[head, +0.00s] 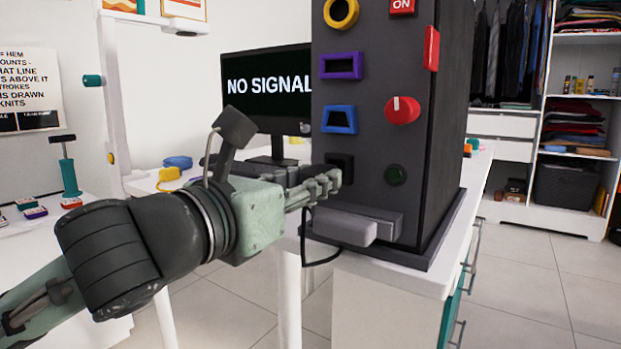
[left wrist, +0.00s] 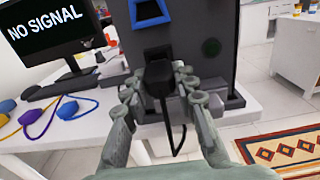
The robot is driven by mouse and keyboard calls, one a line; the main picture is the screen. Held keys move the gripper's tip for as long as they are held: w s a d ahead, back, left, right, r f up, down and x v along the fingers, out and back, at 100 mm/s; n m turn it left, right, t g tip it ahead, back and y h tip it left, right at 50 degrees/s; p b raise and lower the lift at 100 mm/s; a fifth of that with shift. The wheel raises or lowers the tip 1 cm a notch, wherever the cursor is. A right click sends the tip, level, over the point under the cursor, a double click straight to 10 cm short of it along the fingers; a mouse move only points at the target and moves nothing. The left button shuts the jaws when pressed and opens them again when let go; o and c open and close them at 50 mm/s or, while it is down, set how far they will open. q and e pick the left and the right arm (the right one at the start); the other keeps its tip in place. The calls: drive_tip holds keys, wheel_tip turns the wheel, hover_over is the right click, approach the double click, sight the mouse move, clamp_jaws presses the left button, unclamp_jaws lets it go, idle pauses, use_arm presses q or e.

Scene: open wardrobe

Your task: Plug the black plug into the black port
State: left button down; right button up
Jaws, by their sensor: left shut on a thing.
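The black port (head: 341,160) is a square opening low on the front of the dark panel box (head: 450,90), below a blue port (head: 339,119). My left gripper (head: 328,184) is right in front of the box, at the black port, partly covering it. In the left wrist view, my left gripper (left wrist: 165,92) is shut on the black plug (left wrist: 158,74), one finger on each side. The plug's black cable (left wrist: 176,138) hangs below. The plug's front end and the port behind it are hidden there, so I cannot tell whether they touch. My right gripper is not in view.
The box stands on a white desk (head: 408,277), with a grey block (head: 345,226) protruding at its base. Yellow (head: 168,176) and blue (head: 178,162) plugs lie on the desk left of the box. A monitor (head: 265,85) stands behind. Open floor lies to the right.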

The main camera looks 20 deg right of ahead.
use_arm(q)
drive_tip(key=shift+p, duration=0.45)
idle(0.7)
drive_tip(key=shift+x, duration=1.3)
drive_tip(key=c, duration=1.1)
unclamp_jaws()
drive_tip(key=shift+c, duration=0.2)
drive_tip(key=v, duration=0.7)
drive_tip(key=shift+s+a, duration=0.15)
drive_tip(key=shift+a, duration=0.05)
